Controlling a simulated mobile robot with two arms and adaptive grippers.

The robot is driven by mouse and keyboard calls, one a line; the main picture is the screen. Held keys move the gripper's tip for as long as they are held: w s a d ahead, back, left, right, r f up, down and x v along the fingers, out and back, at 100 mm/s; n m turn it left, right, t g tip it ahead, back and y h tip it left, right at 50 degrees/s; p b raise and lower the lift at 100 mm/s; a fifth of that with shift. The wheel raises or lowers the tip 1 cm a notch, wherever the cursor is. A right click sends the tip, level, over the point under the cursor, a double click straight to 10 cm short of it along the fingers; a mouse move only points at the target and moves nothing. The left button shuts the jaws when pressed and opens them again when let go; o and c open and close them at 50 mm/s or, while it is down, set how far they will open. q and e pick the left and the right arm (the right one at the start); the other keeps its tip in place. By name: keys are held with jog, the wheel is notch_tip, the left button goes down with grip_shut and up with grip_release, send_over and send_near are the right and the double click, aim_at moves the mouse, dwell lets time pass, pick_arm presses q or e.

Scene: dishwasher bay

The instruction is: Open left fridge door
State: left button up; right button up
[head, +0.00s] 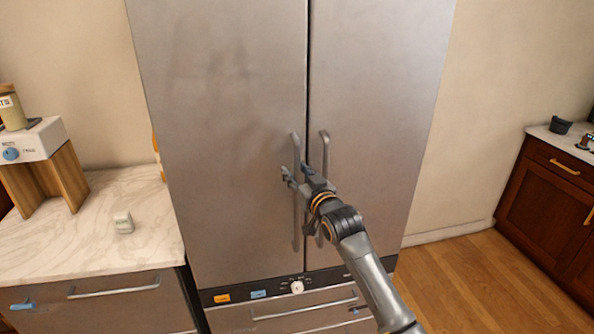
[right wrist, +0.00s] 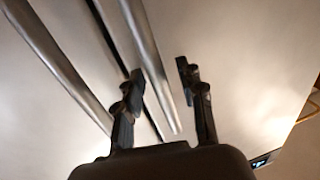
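The fridge's left door (head: 225,130) and right door (head: 375,120) are brushed steel and both shut, with a dark seam between them. The left door's bar handle (head: 296,150) is upright, beside the right door's handle (head: 325,150). My right gripper (head: 296,176) is open at the left handle, one finger on each side of it. In the right wrist view, a handle bar (right wrist: 158,75) runs between the open fingers (right wrist: 162,85), with gaps on both sides; the other bar (right wrist: 55,65) lies outside them. My left gripper is not in view.
A marble counter (head: 80,225) with a small pale object (head: 123,222) stands left of the fridge. A drawer (head: 300,312) is below the fridge doors. Wooden floor (head: 470,270) is clear at the right, before a dark wood cabinet (head: 545,205).

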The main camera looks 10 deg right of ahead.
grip_shut()
jog(key=shift+w+f, duration=0.1)
jog(key=shift+f, duration=0.05)
dwell(0.4)
